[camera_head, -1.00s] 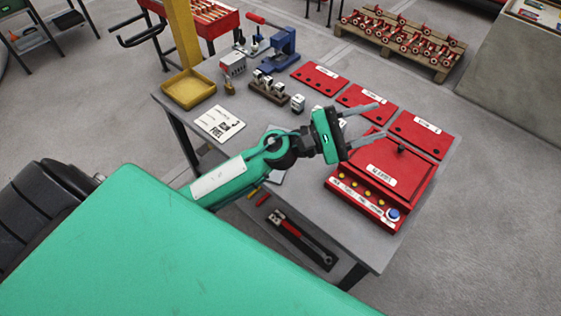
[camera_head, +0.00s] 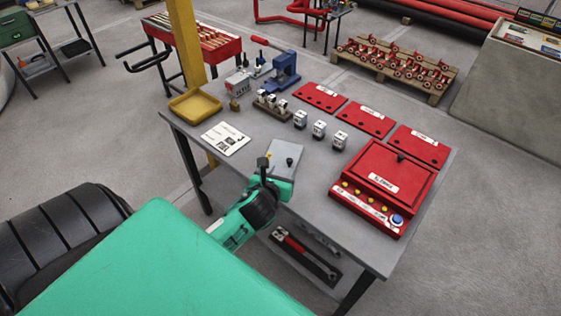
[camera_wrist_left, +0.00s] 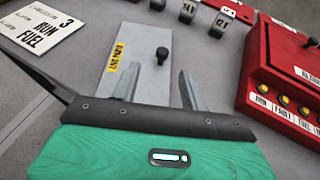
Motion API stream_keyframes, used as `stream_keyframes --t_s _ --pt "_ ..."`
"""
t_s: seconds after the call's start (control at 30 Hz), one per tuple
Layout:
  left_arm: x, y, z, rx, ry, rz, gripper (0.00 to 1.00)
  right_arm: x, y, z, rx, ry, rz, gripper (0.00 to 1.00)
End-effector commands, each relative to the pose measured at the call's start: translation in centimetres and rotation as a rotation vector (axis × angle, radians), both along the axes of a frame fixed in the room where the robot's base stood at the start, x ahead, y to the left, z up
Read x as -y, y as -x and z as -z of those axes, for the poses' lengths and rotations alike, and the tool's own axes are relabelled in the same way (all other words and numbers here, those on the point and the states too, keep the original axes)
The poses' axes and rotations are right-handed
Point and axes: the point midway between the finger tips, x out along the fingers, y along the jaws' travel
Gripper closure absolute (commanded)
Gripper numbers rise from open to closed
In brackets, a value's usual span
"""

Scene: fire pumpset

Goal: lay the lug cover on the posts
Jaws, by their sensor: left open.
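The lug cover appears to be a grey plate (camera_head: 286,153) lying flat on the table, with a black knob and a yellow label. In the left wrist view the plate (camera_wrist_left: 140,45) lies just beyond my fingers, its black knob (camera_wrist_left: 162,55) on its right half. My left gripper (camera_wrist_left: 157,82) is open and empty, its two fingers apart at the plate's near end. In the head view the left gripper (camera_head: 278,184) overlaps the plate's near part and its fingers are hidden. I cannot tell which things are the posts. My right gripper is not in view.
A red box (camera_head: 382,185) with several buttons stands right of the plate. Several white numbered blocks (camera_head: 319,130) stand behind it. A paper card (camera_head: 225,139) lies left. Red plates (camera_head: 366,119) lie along the back right. Bare tabletop surrounds the grey plate.

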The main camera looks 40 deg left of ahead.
Motion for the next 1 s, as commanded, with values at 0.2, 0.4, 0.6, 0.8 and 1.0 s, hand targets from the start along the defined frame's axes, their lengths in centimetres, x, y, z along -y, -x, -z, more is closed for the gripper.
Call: stream_keyframes --t_s 0.2,0.4,0.6,0.8,1.0 --pt "-1.1 -3.7 1.4 0.002 -0.001 0.000 0.55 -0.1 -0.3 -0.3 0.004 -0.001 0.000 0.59" --pt "-1.5 -5.0 2.0 0.003 -0.001 0.002 0.55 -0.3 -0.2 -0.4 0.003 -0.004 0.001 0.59" --pt "-1.8 -6.7 2.5 0.003 0.001 0.000 0.55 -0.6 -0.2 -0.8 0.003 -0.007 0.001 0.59" --pt "-2.5 -9.0 3.5 0.002 0.000 0.001 0.55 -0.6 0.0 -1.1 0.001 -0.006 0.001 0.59" --pt "-2.7 -9.7 4.0 0.002 -0.001 0.002 0.55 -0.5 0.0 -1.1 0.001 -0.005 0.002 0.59"
